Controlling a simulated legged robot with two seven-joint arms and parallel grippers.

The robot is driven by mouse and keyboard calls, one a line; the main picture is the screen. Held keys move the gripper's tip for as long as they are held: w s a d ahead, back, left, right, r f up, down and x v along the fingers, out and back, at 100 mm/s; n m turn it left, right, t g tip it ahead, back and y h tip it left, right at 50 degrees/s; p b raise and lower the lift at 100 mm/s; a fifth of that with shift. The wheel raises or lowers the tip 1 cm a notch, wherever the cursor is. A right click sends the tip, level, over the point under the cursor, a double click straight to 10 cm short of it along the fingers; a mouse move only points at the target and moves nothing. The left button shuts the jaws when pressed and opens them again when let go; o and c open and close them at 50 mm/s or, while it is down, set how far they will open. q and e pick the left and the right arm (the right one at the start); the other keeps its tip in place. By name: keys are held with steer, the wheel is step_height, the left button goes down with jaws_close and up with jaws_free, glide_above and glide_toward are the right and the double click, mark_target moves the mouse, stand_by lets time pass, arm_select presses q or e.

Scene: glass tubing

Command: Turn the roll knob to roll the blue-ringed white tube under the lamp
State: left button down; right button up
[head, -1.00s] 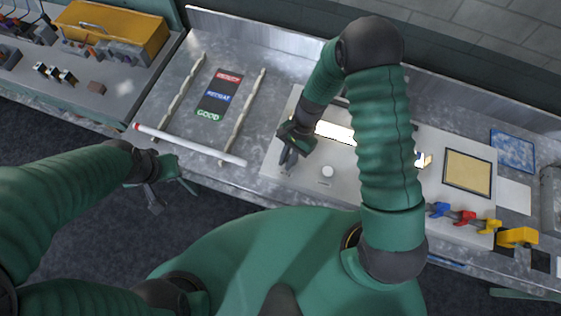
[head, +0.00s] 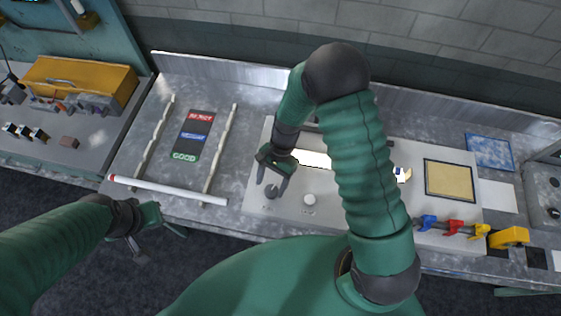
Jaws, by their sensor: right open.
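A pale panel (head: 258,208) bears a dark knob (head: 271,191) and a white knob (head: 309,199); I cannot read which is the roll knob. My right gripper (head: 272,186) is open, its fingers pointing down at the dark knob, one on either side; contact is unclear. A bright white strip (head: 312,160) glows behind the knobs, partly hidden by my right arm. I cannot make out a blue-ringed tube or the lamp's shape. A white tube (head: 165,189) with a red end lies across the front of two rails. My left gripper (head: 160,246) is open and empty, in front of the bench.
Two ridged rails (head: 220,150) flank a sign with red, blue and green labels (head: 193,136). Right of my arm are a framed tan pad (head: 449,181) and blue, red and yellow clips (head: 454,226). A yellow bin (head: 80,80) stands at the far left.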

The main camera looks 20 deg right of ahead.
steer(key=w+d+r+b, duration=0.35)
steer(key=d+r, duration=0.55)
steer(key=r, duration=0.4)
steer(key=m+t+b, duration=0.3)
steer(key=m+b, duration=0.1)
steer(key=m, duration=0.4)
glide_above(271, 192)
steer(key=d, duration=0.3)
steer(key=shift+y, duration=0.4)
steer(key=f, duration=0.9)
steer(key=shift+w+a+f, duration=0.2)
steer(key=shift+f, duration=0.05)
steer(key=x, duration=0.4)
steer(key=shift+d+f, duration=0.15)
steer(key=shift+f, duration=0.3)
steer(key=shift+w+f, duration=0.1)
steer(key=shift+f, duration=0.55)
steer(key=shift+a, duration=0.25)
steer(key=shift+c, duration=0.4)
steer(key=shift+a+r, duration=0.1)
steer(key=shift+a, duration=0.05)
steer(key=c, duration=0.5)
jaws_close()
arm_select(q)
steer(key=s+x, duration=0.1)
steer(key=x, duration=0.7)
steer(key=shift+s+d+f, duration=0.15)
steer(key=shift+s+d, duration=0.15)
